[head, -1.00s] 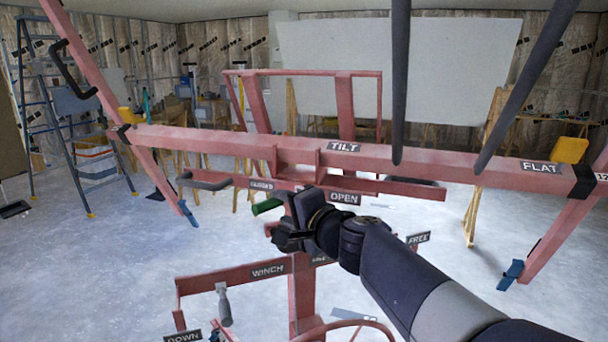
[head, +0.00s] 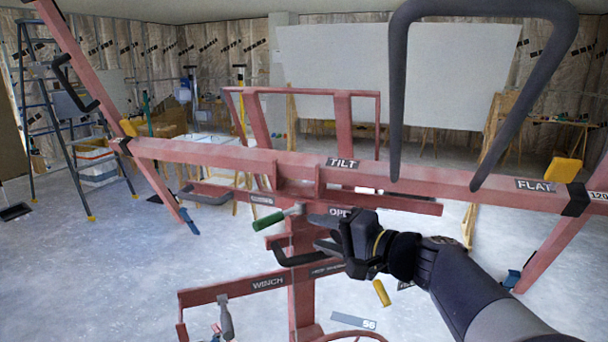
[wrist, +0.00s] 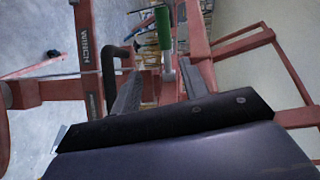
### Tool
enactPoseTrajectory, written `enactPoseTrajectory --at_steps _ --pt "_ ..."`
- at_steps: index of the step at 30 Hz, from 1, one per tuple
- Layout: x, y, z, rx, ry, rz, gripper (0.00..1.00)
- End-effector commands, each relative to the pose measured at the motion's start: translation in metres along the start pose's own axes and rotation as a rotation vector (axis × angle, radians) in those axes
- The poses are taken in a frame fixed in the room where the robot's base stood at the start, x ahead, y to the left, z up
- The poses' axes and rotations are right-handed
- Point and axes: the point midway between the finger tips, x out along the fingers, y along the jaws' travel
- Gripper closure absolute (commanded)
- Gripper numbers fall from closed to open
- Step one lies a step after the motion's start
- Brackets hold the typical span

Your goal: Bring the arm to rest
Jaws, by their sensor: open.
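My gripper (head: 318,233) is in front of the lift's mast, below the crossbeam, with its fingers apart and pointing left. In the wrist view its two fingers (wrist: 163,85) are spread, with nothing visibly gripped. A green-handled lever (head: 268,222) with a pale shaft is just left of the fingertips. It also shows in the wrist view (wrist: 164,30), beyond the gap between the fingers. I cannot tell whether its shaft touches a finger. My wrist partly covers the OPEN label (head: 340,212).
The pink crossbeam (head: 225,154) spans above my gripper, with a black loop handle (head: 398,100) in front. A black handle (head: 290,260) lies close below the fingers. A yellow grip (head: 381,292) hangs under my wrist. The winch arm (head: 225,291) is lower left. Open floor (head: 110,270) lies left.

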Motion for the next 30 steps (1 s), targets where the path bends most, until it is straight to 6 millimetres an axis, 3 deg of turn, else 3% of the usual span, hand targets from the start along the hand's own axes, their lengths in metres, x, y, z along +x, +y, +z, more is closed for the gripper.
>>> enactPoseTrajectory --at_steps 6,20,30 --pt "-0.018 0.0 0.0 -0.001 0.001 0.0 0.58" --pt "-0.021 -0.001 0.001 0.0 -0.001 0.001 0.58" --pt "-0.029 -0.017 0.031 -0.011 -0.042 0.018 0.58"
